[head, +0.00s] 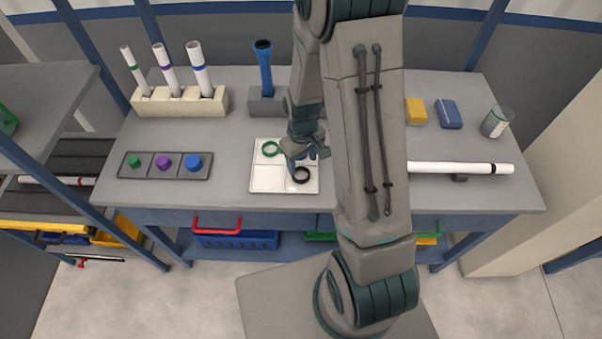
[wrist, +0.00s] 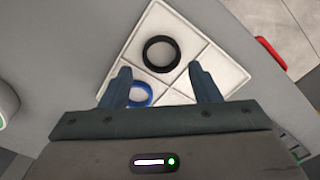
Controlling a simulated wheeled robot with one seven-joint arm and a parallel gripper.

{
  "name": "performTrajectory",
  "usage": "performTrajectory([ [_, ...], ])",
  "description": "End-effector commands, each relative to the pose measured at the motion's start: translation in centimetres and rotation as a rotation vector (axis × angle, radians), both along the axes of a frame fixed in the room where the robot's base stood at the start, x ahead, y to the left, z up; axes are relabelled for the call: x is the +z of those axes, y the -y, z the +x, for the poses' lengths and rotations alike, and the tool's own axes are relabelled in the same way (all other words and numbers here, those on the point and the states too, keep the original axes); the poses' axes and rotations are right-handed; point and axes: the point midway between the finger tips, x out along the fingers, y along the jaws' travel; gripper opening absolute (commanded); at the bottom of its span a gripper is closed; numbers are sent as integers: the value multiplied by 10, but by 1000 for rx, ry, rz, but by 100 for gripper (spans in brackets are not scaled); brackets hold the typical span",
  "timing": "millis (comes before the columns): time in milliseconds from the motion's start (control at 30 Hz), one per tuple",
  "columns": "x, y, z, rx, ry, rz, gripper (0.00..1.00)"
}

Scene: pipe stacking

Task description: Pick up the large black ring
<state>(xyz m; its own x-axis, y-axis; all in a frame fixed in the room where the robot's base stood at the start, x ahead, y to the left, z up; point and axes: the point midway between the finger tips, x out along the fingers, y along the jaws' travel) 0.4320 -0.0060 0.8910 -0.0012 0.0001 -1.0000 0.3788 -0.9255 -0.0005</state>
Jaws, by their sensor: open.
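The large black ring (head: 301,175) lies flat in the front right compartment of a white divided tray (head: 268,186) on the grey table. In the wrist view the black ring (wrist: 161,40) lies just beyond the fingertips, roughly in line with the gap between them. My gripper (head: 292,165) is above the tray, and in the wrist view my gripper (wrist: 160,75) is open and empty. A blue ring (wrist: 139,94) sits in the tray compartment nearer my gripper, partly hidden by the left finger. A green ring (head: 271,149) lies in the back left compartment.
A dark holder with coloured pegs (head: 165,165) is left of the tray. Behind stand a cream rack (head: 180,102) with upright white pipes and a grey block with a blue pipe (head: 264,68). A long white pipe (head: 460,168), a yellow block (head: 416,111), a blue block (head: 448,113) and a can (head: 496,122) are at right.

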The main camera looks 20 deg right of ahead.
Motion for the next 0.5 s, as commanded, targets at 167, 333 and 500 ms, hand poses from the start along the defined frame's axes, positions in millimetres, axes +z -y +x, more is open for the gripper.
performTrajectory([
  [167, -7, -1, 0, 0, -2, 0, 56],
  [333, -24, -2, 2, 1, -3, 0, 56],
  [500, -43, -3, 3, 0, -1, 1, 56],
])
